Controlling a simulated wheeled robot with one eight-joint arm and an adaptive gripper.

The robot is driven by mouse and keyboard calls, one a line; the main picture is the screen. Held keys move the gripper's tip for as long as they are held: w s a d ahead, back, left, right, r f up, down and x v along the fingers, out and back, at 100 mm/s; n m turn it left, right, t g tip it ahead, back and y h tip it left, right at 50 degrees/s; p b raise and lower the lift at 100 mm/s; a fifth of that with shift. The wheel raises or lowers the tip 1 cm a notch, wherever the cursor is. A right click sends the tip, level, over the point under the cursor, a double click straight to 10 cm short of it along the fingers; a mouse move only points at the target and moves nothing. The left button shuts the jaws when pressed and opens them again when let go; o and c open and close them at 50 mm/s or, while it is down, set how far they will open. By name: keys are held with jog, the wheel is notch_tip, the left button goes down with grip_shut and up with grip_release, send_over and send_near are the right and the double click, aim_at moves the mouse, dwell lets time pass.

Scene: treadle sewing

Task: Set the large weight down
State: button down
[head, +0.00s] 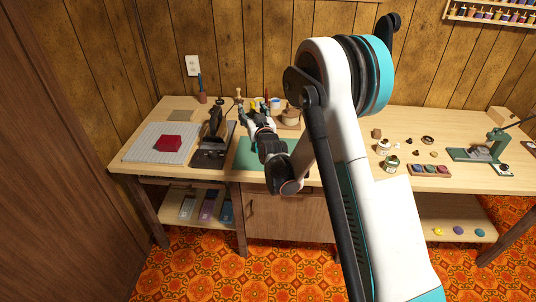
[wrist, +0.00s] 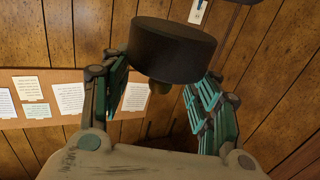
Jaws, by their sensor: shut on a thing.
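The large weight is a thick dark cylinder (wrist: 172,48) with a small brownish knob in the wrist view. My gripper (wrist: 158,88) is shut on the knob, with a finger on each side, and the dark body lies beyond the fingertips. In the head view my gripper (head: 246,112) is over the back of the workbench (head: 310,125), near the dark green mat (head: 250,152). I cannot make out the weight clearly there, nor tell its height above the bench.
A dark stand (head: 213,150) is left of my gripper. A red block (head: 168,143) lies on a pale grid board (head: 140,150). Small jars (head: 383,147) stand to the right. The panelled wall is close behind.

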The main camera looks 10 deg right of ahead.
notch_tip(320, 180, down, 19)
jog(key=b, duration=0.6)
jog(key=shift+r, duration=0.15)
jog(key=c, duration=0.6)
grip_release()
